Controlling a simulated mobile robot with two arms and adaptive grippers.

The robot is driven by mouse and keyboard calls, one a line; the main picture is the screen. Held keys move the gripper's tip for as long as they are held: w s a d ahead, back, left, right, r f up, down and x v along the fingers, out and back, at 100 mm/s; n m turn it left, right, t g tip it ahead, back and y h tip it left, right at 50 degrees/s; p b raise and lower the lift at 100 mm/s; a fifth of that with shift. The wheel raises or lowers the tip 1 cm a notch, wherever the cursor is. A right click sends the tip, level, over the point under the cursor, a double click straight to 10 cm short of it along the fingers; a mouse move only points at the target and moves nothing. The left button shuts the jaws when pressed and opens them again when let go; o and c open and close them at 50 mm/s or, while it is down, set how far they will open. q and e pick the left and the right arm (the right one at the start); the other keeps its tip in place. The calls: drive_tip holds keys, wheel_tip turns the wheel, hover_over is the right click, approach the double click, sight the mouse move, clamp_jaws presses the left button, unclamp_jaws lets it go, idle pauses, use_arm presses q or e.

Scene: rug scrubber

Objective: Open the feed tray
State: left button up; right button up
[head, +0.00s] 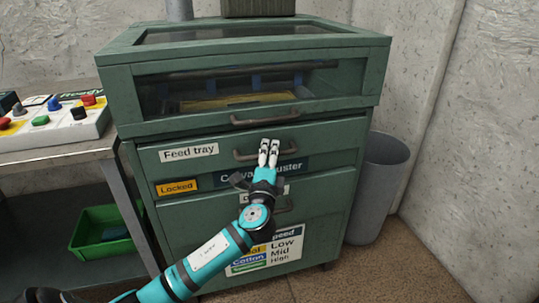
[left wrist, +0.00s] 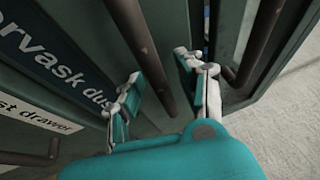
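The feed tray (head: 200,170) is a green drawer front with a white "Feed tray" label, flush in the green cabinet. Its dark bar handle (head: 243,156) also shows in the left wrist view (left wrist: 143,45). My left gripper (head: 268,147) is at this handle; in the left wrist view its fingers (left wrist: 160,85) stand apart, one on each side of the bar. I see a gap between bar and fingers, though contact at the tips is hard to tell. My right gripper is not in view.
A yellow "Locked" tag (head: 178,187) sits below the tray label. A glazed compartment with its own handle (head: 265,118) is above. A control box (head: 55,122) stands on the left table. A grey bin (head: 378,185) stands at the right; a green crate (head: 103,232) is below the table.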

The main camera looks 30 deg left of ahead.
use_arm(q)
drive_tip(key=shift+c, duration=0.5)
clamp_jaws()
drive_tip(key=shift+f, duration=0.15)
